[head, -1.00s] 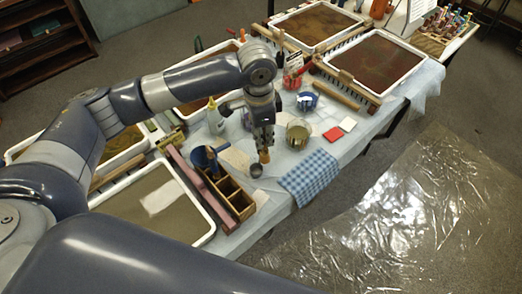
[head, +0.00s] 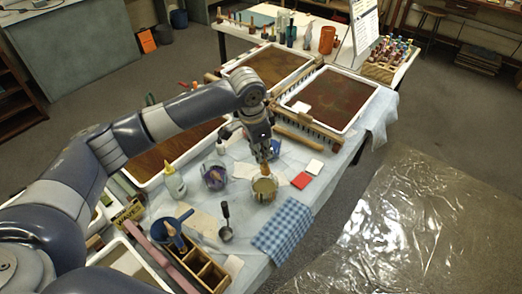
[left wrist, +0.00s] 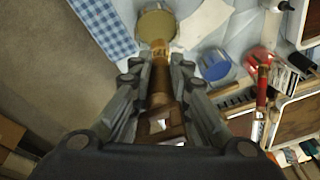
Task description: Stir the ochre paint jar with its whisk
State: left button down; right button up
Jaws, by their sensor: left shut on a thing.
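The ochre paint jar (head: 265,190), a clear jar with yellowish paint, stands on the covered table in the head view. In the left wrist view the ochre jar (left wrist: 157,24) is at the top. My left gripper (head: 262,157) is directly above the jar, shut on the wooden handle of the whisk (head: 265,170), which points down at the jar's mouth. The whisk handle (left wrist: 160,82) also shows between the fingers (left wrist: 160,110) in the left wrist view. The whisk's wires are hidden, so I cannot tell how deep they reach. My right gripper is not in view.
A purple jar (head: 214,178) stands left of the ochre one, and a blue jar (left wrist: 213,66) is close by. A rake (head: 309,125) borders a tray behind.

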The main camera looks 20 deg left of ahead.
pick_arm(q)
jog(key=shift+f+b, duration=1.85)
notch_tip(320, 180, down, 8)
jog(key=b, duration=0.1)
jog(key=shift+w+a+r, duration=0.1)
dwell(0.3)
